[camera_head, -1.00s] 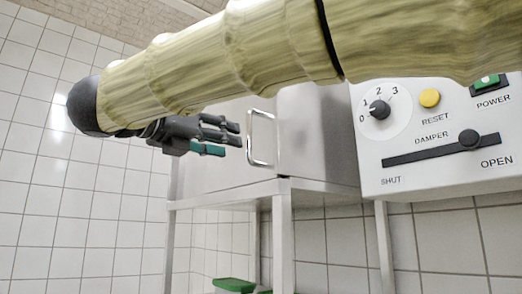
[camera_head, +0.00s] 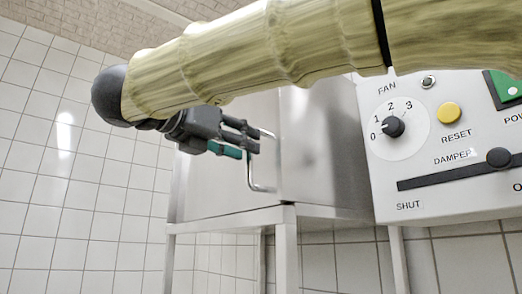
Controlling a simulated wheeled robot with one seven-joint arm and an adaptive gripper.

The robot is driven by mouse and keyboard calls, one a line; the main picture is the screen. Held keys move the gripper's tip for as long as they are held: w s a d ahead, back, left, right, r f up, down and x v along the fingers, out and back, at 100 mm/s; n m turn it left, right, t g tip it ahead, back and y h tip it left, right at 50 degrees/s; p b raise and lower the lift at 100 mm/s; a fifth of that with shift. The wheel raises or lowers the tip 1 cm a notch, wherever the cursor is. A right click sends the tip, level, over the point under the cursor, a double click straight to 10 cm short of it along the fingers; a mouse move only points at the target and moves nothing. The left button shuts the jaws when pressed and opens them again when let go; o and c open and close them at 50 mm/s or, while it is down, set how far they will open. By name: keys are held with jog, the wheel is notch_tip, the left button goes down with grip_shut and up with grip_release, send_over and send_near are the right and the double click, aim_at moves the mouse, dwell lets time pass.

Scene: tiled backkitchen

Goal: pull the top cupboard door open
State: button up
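The top cupboard (camera_head: 325,150) is a brushed steel box on a metal frame, in the middle of the head view. Its door (camera_head: 215,190) faces left and looks shut. A shiny bar handle (camera_head: 250,177) stands out near the door's right edge. My gripper (camera_head: 250,144), dark with a teal pad, is at the handle's upper part, with its fingers apart. The fingertips overlap the handle in the picture; I cannot tell whether they touch it or lie around it. My arm hides the cupboard's top.
A white control panel (camera_head: 418,188) with a dial, a yellow button and a damper slider is close on the right. Metal legs (camera_head: 286,255) stand below the cupboard. White tiled wall (camera_head: 60,190) lies behind, with open room left of the door.

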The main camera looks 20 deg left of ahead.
jog(key=shift+p+x, duration=0.3)
jog(key=shift+x, duration=1.15)
jog(key=shift+s, duration=0.1)
grip_shut()
